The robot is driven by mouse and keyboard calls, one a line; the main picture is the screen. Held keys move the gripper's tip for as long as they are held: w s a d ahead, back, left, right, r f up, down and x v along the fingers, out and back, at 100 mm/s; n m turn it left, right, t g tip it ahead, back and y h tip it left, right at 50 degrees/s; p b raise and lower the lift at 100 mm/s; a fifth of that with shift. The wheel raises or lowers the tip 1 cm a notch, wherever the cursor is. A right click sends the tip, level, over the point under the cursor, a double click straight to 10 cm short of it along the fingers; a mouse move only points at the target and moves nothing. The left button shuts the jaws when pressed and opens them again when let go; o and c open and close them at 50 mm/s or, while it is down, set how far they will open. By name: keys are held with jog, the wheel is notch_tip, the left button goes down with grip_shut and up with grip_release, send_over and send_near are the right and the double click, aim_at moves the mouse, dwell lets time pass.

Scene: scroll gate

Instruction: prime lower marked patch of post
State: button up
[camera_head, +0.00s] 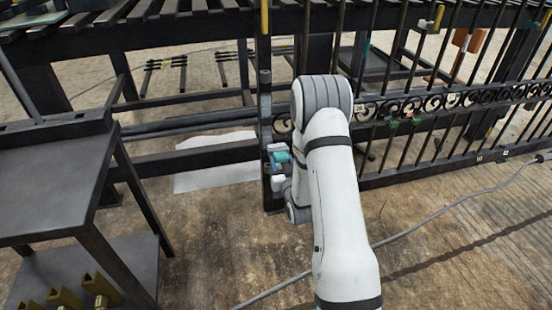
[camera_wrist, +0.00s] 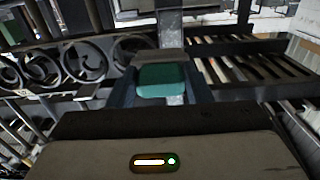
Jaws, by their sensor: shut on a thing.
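The dark upright post (camera_head: 264,50) stands at the left end of the scroll gate (camera_head: 430,105). In the wrist view the post (camera_wrist: 170,22) runs up the middle, with a paler grey, speckled stretch. My gripper (camera_head: 278,165) is low beside the post, partly hidden by my arm. It is shut on a teal block-like applicator (camera_wrist: 162,80), which also shows in the head view (camera_head: 281,157). The applicator is in front of the post; whether it touches it I cannot tell. The lower marked patch is not clearly visible.
A dark workbench (camera_head: 50,185) stands at the left, with brass-coloured pieces (camera_head: 65,298) on its lower shelf. A pale sheet (camera_head: 215,178) lies on the floor left of the post. A grey cable (camera_head: 430,219) crosses the floor. A slatted rack stands behind.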

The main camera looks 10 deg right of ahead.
jog(key=shift+s, duration=0.3)
jog(key=shift+s, duration=1.5)
jog(key=shift+r, duration=0.15)
